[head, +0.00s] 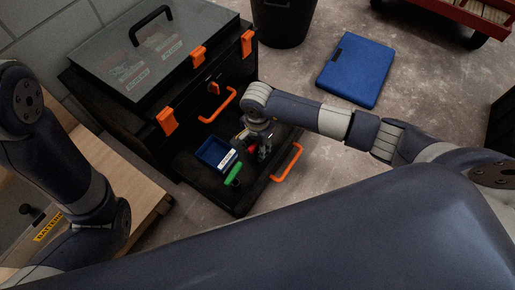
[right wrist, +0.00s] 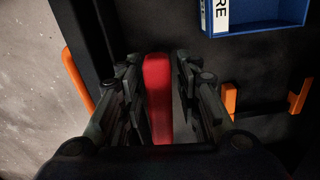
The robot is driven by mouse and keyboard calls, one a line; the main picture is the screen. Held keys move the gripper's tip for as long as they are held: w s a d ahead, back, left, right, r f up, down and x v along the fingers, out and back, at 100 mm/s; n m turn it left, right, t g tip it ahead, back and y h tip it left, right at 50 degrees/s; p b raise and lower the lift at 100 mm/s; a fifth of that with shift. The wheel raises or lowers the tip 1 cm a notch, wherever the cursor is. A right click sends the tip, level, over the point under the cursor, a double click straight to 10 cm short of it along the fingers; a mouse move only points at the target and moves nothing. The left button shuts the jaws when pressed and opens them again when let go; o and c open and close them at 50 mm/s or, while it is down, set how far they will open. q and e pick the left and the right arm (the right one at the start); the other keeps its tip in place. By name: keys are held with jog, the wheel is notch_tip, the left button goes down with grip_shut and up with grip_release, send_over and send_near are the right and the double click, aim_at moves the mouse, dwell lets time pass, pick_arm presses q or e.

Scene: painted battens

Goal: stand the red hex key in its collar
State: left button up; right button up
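A long red piece, seemingly the red hex key (right wrist: 158,95), lies between the two fingers of my right gripper (right wrist: 158,70) in the right wrist view. A narrow gap shows along its right side, so the fingers look open around it. In the head view my right gripper (head: 264,150) points down over the black drawer (head: 240,203), beside a blue bin (head: 216,154) and a green-handled piece (head: 233,174). The collar cannot be made out. My left arm is at the left of the head view; its gripper does not show.
A black tool chest (head: 150,105) with orange latches and a clear lid stands behind the drawer. The drawer has an orange handle (head: 287,163). A blue case (head: 356,70) lies on the floor at the back right, near a dark bucket (head: 282,20).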

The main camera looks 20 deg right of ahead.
grip_shut()
jog(key=c, duration=0.6)
grip_release()
jog(key=shift+c, duration=0.2)
grip_shut()
jog(key=shift+r, duration=0.1)
